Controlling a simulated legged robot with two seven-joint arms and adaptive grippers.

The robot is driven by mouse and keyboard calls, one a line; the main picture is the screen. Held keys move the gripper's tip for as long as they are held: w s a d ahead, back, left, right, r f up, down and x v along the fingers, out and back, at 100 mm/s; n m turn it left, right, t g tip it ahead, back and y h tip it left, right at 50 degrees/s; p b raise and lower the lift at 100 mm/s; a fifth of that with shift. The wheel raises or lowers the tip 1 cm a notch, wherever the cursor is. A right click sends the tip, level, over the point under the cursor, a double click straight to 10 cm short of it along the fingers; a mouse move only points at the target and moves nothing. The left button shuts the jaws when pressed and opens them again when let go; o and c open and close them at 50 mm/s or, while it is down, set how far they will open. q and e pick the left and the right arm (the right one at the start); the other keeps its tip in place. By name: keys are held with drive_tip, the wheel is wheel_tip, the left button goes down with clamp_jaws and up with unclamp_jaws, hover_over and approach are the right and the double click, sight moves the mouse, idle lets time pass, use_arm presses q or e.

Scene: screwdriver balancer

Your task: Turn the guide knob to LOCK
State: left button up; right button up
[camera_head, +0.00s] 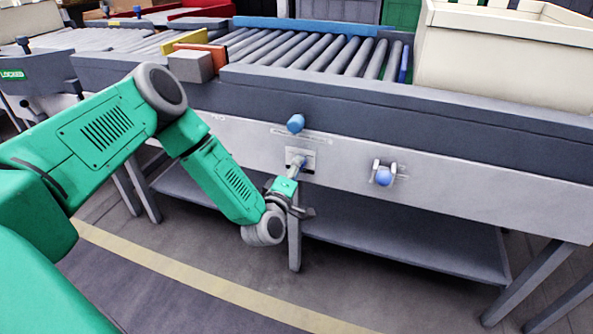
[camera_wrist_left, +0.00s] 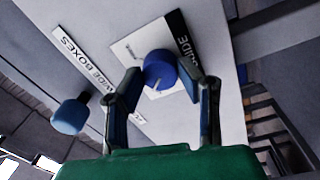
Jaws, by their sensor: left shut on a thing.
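The guide knob is blue and round (camera_wrist_left: 160,66), on a pale plate with a black strip reading "GUIDE" in the left wrist view. A short pale mark shows on its face, toward the lower edge in that view. My left gripper (camera_wrist_left: 162,78) is shut on the knob, one finger on each side. In the head view my left gripper (camera_head: 297,164) reaches the conveyor's front panel from below, and it mostly hides the knob there. The plate's smaller lettering is too small or covered to read. My right gripper is not in view.
One blue knob (camera_head: 296,123) sits just above the gripper, another (camera_head: 383,176) to the right on the panel. A roller conveyor (camera_head: 310,50) runs above, with a cream bin (camera_head: 500,55) at right. A lower shelf (camera_head: 410,245) lies beneath. Floor in front is clear.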

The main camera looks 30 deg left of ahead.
use_arm(q)
drive_tip(key=shift+s+f+n, duration=0.15)
drive_tip(key=shift+f+n, duration=0.15)
drive_tip(key=shift+n, duration=0.2)
drive_tip(key=o, duration=1.1)
drive_tip(key=shift+o, duration=0.2)
drive_tip(key=shift+a, duration=0.1)
drive_tip(key=shift+r, duration=0.1)
drive_tip(key=v, duration=1.1)
drive_tip(key=shift+s, duration=0.4)
